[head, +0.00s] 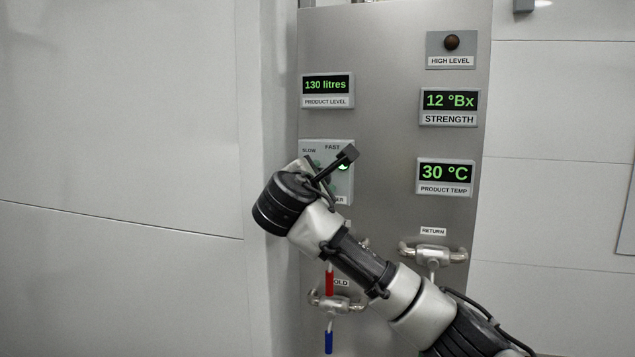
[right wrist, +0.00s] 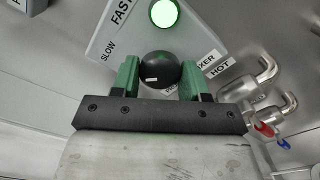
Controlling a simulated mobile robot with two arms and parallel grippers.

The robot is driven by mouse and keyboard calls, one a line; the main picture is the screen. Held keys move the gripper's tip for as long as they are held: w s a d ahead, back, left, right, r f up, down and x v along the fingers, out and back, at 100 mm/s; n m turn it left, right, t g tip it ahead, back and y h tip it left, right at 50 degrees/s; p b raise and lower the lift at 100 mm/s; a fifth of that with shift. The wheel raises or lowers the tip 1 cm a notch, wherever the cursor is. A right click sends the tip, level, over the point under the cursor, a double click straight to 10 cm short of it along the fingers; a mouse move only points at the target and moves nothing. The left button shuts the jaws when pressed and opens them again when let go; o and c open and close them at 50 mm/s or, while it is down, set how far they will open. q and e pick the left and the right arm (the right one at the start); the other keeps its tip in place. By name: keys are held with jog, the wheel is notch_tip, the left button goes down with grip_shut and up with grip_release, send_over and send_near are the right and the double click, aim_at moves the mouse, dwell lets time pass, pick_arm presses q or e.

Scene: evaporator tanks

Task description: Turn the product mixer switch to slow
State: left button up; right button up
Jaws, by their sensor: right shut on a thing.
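The product mixer switch panel (head: 341,186) is a light plate on the steel cabinet, marked SLOW at left and FAST at right. It is partly hidden behind my right wrist in the head view. In the right wrist view, the black round switch knob (right wrist: 160,68) sits between the green fingers of my right gripper (right wrist: 159,80), which is shut on it. A round green lamp (right wrist: 163,13) is lit by the FAST label. A small white mark shows on the knob; which setting it points to I cannot tell. My left gripper is not in view.
Displays for product level (head: 327,86), strength (head: 449,103) and product temperature (head: 445,174) are on the cabinet. Below are pipe valves with a red handle (head: 329,281) and a blue handle (head: 328,342), close to my right arm. A plain pale wall (head: 120,130) stands at left.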

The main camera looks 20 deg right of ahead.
jog(key=o, duration=0.9)
jog(key=b+v, duration=0.5)
jog(key=v, duration=0.5)
jog(key=shift+s+a, duration=0.25)
jog(key=shift+s, duration=0.1)
